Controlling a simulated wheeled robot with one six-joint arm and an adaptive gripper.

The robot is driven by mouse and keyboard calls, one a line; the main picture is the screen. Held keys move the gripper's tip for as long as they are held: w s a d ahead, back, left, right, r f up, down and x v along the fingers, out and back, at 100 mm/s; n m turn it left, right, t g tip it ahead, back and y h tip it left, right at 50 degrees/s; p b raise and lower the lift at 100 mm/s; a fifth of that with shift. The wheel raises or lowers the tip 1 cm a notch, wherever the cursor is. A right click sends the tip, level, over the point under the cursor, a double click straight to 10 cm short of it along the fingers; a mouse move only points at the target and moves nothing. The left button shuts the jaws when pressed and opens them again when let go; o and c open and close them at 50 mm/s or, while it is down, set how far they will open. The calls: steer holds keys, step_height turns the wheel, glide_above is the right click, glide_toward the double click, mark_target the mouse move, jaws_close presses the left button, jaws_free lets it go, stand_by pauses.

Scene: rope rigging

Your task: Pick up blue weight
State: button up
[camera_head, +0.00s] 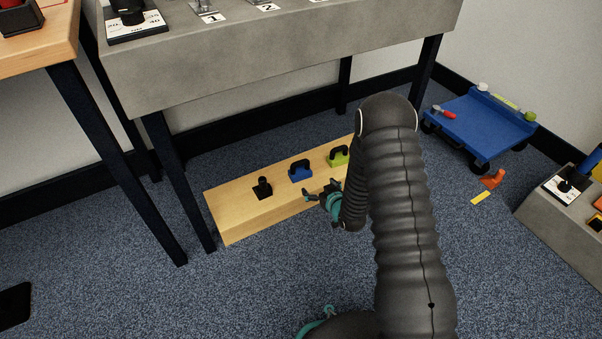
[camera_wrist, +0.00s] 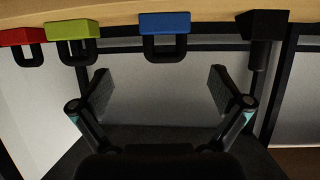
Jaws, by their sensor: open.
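The blue weight (camera_head: 300,173) has a dark loop handle and stands upright on a low wooden board (camera_head: 235,220) on the floor, under the grey table. In the wrist view the blue weight (camera_wrist: 165,23) is near the top, its handle pointing toward my gripper (camera_wrist: 161,82). The two fingers are spread wide, one on each side of the handle's line, and nothing is between them. In the head view my gripper (camera_head: 321,191) is just in front and to the right of the blue weight, apart from it.
A green weight (camera_head: 339,157) stands right of the blue one, and a black post-like piece (camera_head: 262,188) left of it. A red weight (camera_wrist: 22,37) shows in the wrist view. Table legs (camera_head: 180,180) stand left of the board. A blue cart (camera_head: 478,127) is at right.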

mark_target(302, 173)
steer(key=x, duration=0.4)
steer(key=b+x, duration=0.1)
steer(key=x, duration=0.3)
steer(key=shift+s+a+f, duration=0.15)
steer(key=shift+s+f, duration=0.1)
steer(key=shift+f, duration=0.1)
steer(key=shift+a+r+b+x, duration=0.15)
steer(key=shift+b+x, duration=0.1)
steer(key=shift+x, duration=1.25)
steer(key=shift+a+r+b+x, duration=0.1)
steer(key=shift+b+x, duration=0.1)
steer(key=shift+x, duration=1.3)
steer(key=c, duration=1.3)
steer(key=shift+w+r, duration=0.1)
steer(key=shift+c, duration=1.4)
steer(key=shift+r, duration=0.1)
